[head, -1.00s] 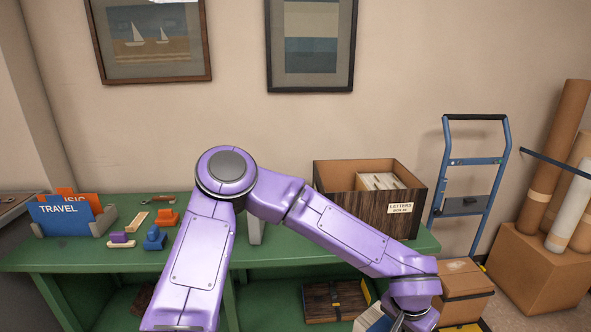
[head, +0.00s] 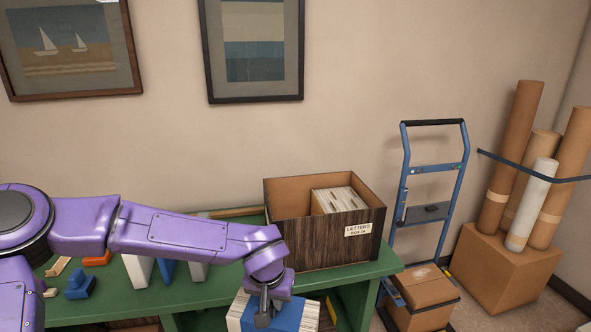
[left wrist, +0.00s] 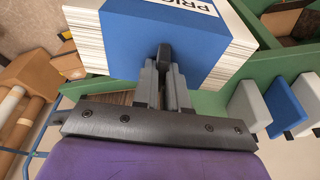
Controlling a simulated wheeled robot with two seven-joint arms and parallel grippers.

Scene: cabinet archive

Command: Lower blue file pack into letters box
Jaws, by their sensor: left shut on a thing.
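The blue file pack (head: 289,314) has white page edges and a broad blue band. My left gripper (head: 266,304) is shut on it and holds it in front of the green bench, below the level of the letters box. The letters box (head: 310,250) is dark wood-grained, open at the top, and stands on the bench behind the pack. White files (head: 338,199) fill its right part; its left part looks empty. My right gripper is not in view.
The green bench (head: 381,270) carries white and blue upright pieces (head: 138,268) and a blue stamp-like object (head: 79,285) at left. A blue hand truck (head: 433,170) with a carton (head: 422,288) stands to the right. Cardboard tubes (head: 510,155) rest beyond.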

